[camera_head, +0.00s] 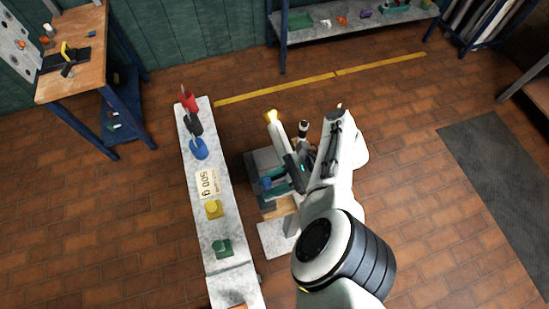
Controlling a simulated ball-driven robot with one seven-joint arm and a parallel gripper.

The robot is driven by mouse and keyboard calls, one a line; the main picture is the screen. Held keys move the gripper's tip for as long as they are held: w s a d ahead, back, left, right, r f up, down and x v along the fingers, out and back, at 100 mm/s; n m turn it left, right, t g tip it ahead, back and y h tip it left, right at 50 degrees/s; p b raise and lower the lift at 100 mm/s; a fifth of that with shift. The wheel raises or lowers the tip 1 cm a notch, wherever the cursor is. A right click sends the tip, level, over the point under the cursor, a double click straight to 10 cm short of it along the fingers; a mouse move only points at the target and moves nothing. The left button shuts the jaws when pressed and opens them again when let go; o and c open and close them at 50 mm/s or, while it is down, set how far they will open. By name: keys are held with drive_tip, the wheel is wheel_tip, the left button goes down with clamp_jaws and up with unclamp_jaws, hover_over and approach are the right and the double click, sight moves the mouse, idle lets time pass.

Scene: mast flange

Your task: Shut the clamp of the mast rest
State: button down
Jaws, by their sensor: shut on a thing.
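The mast rest (262,160) is a grey block-like fixture on the floor beside the long pale bench. A teal bar with a blue knob (267,182) crosses it and looks like part of its clamp. A white mast (279,134) with a lit yellow tip rises at the rest. My gripper (294,172), dark and small in view, is at the rest's right side, by the mast's lower end and the teal bar. It appears shut on the clamp, but the fingertips and the contact are hard to make out. Whether the clamp is open or shut cannot be told.
A black-topped post (303,129) stands near the mast. A wooden workbench (88,45) is at upper left.

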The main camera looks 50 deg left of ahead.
drive_tip(key=shift+f, duration=0.1)
drive_tip(key=c, duration=0.9)
unclamp_jaws()
drive_tip(key=b+v, duration=0.7)
drive_tip(key=v, duration=0.3)
drive_tip(key=shift+w+d+b, duration=0.1)
drive_tip(key=shift+w+b, duration=0.25)
drive_tip(key=shift+w, duration=0.05)
drive_tip(key=shift+r, duration=0.2)
